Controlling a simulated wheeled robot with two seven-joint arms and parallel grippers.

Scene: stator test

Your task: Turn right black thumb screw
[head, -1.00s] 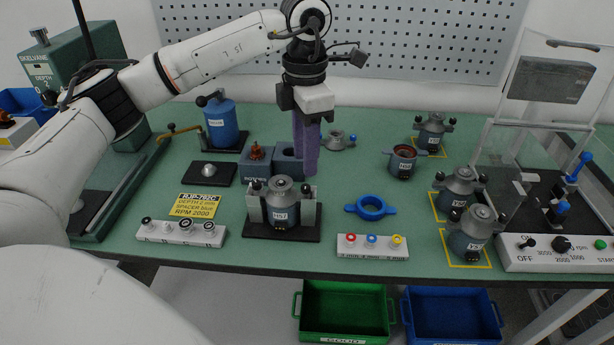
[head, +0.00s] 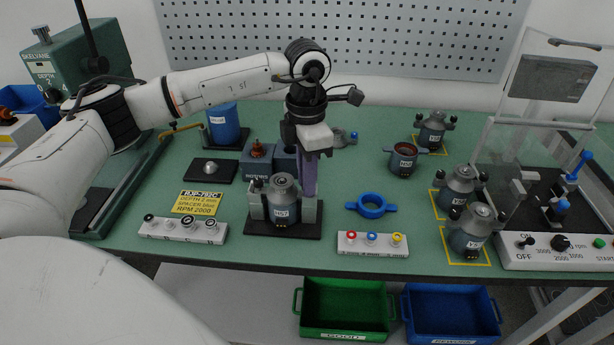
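A grey stator housing (head: 283,208) with a white label stands upright in a black-based fixture with grey side blocks (head: 254,206). Its left black thumb screw (head: 258,183) shows at the upper left. The right black thumb screw is hidden or lost against my gripper. My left gripper (head: 309,190) points down with purple fingers at the housing's right side, close to where that screw sits. Its fingers overlap in this view, so I cannot tell their gap or whether they touch the screw. My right gripper is out of view.
Blue-grey blocks (head: 257,165) stand just behind the fixture. A blue ring (head: 371,206) lies to its right, and a white strip with coloured rings (head: 373,244) lies in front of that. Several other housings (head: 460,185) stand at the right.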

